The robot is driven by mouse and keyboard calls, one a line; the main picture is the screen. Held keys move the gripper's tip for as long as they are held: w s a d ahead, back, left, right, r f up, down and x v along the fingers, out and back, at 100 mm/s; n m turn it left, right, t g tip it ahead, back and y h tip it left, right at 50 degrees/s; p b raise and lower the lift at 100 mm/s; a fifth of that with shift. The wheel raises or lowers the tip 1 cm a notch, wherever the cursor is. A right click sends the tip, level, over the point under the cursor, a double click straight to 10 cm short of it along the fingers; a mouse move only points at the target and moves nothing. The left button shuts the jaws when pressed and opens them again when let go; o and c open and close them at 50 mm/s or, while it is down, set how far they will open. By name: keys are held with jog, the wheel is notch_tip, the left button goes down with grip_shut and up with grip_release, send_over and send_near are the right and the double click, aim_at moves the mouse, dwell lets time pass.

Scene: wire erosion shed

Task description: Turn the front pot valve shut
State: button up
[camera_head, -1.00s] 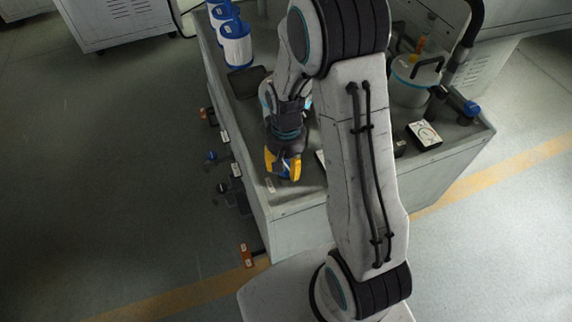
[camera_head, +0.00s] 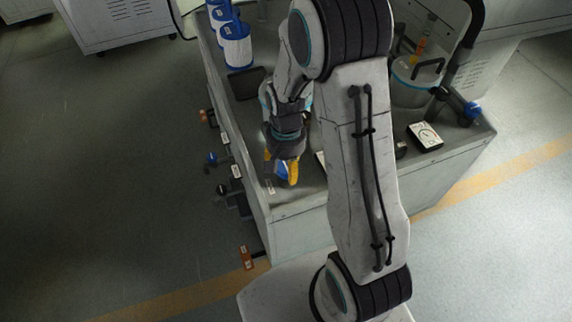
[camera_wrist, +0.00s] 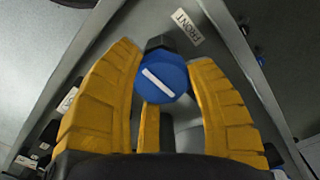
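The front pot valve has a round blue knob (camera_wrist: 161,77) with a white bar, slanting down to the right in the wrist view. Beside it is a label reading FRONT (camera_wrist: 187,27), and the bar runs roughly parallel to the lettering. My gripper (camera_wrist: 164,70) has its yellow fingers on both sides of the knob, apparently touching it. In the head view, my gripper (camera_head: 282,172) is low at the near left part of the bench top, with a little of the blue knob (camera_head: 281,170) showing between the fingers. The valve's body is mostly hidden.
The grey bench (camera_head: 300,228) has several valves and levers on its left side, including a blue knob (camera_head: 212,158) and an orange handle (camera_head: 246,257). Blue-and-white canisters (camera_head: 236,45) stand behind. A lidded pot (camera_head: 412,88) and a dial gauge (camera_head: 425,136) are right of my arm.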

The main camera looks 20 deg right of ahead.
aim_at(286, 167)
jog(key=o, duration=0.5)
jog(key=shift+c, duration=0.2)
notch_tip(286, 167, up, 12)
dwell(0.4)
dwell(0.6)
